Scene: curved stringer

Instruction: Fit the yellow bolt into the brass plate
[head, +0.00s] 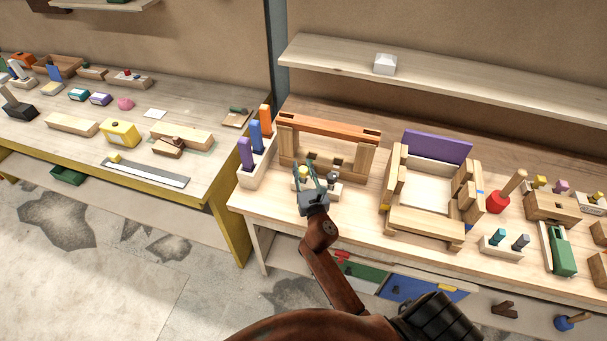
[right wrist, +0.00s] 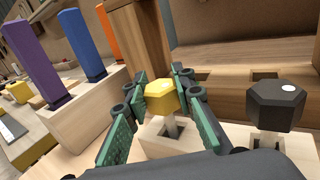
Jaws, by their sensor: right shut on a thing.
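My right gripper (right wrist: 160,88) has its green-padded fingers on both sides of the yellow bolt (right wrist: 161,96), shut on its head. The bolt's grey shank points down to a slot in a pale wooden block (right wrist: 160,140); I cannot tell whether its tip is still inside. In the head view the yellow bolt (head: 303,172) shows small beside the fingers of my right gripper (head: 311,172). A black bolt (right wrist: 275,106) stands upright to the right. Behind is a wooden frame (head: 328,128) with dark openings in its lower part. I cannot pick out a brass plate for certain. My left gripper is not in view.
A pale rack with purple, blue and orange upright pieces (head: 255,135) stands close on the left. A wooden box with a purple panel (head: 437,147) is on the right. A shelf (head: 440,90) runs above the back of the bench.

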